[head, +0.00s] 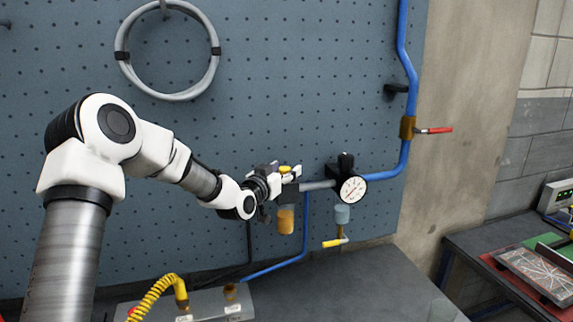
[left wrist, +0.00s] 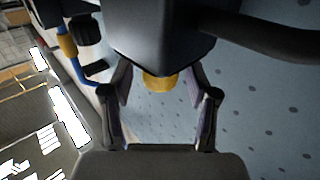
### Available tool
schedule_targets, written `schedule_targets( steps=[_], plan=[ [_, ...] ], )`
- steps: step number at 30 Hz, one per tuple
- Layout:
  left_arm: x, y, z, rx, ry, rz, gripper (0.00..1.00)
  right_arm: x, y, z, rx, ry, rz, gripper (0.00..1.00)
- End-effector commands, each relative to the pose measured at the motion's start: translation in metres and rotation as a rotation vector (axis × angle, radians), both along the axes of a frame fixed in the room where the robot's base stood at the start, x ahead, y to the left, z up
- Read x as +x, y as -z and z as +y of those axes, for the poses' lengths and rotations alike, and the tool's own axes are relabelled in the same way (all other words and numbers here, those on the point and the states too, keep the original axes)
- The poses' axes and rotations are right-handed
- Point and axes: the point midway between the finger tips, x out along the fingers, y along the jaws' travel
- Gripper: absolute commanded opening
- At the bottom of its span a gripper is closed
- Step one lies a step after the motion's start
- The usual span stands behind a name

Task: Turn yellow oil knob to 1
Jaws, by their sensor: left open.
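The yellow oil knob (head: 286,169) sits on top of the air-line unit on the pegboard, above an amber bowl (head: 285,220). My left gripper (head: 283,176) is at the knob, coming from the left. In the left wrist view the open fingers stand on either side of the yellow knob (left wrist: 160,82), with gaps on both sides. A dark housing hides part of the knob there. The knob's setting and any numbers cannot be read. My right gripper is not in view.
A round gauge (head: 353,189) and a clear bowl (head: 342,214) with a yellow-handled valve (head: 334,243) are just right of the knob. A blue pipe (head: 407,70) with a red-handled valve (head: 434,130) runs farther right. A yellow coiled hose (head: 160,287) stands below.

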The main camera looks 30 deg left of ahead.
Motion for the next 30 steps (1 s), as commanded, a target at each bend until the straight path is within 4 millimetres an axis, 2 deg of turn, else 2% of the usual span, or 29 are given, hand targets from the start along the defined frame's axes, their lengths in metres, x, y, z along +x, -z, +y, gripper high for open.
schedule_targets(
  steps=[3,10,15,30],
  plan=[
    [0.0100,-0.0007,0.0002,0.001,0.001,0.000,0.59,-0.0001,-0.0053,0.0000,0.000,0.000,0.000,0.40],
    [0.0109,0.0009,0.0004,-0.002,0.001,0.000,0.59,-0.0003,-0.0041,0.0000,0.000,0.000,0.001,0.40],
    [0.0108,0.0008,0.0005,-0.002,0.001,0.000,0.00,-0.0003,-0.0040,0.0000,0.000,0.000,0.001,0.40],
    [0.0108,0.0018,-0.0005,-0.001,-0.071,-0.001,0.00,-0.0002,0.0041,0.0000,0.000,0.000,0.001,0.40]
  ],
)
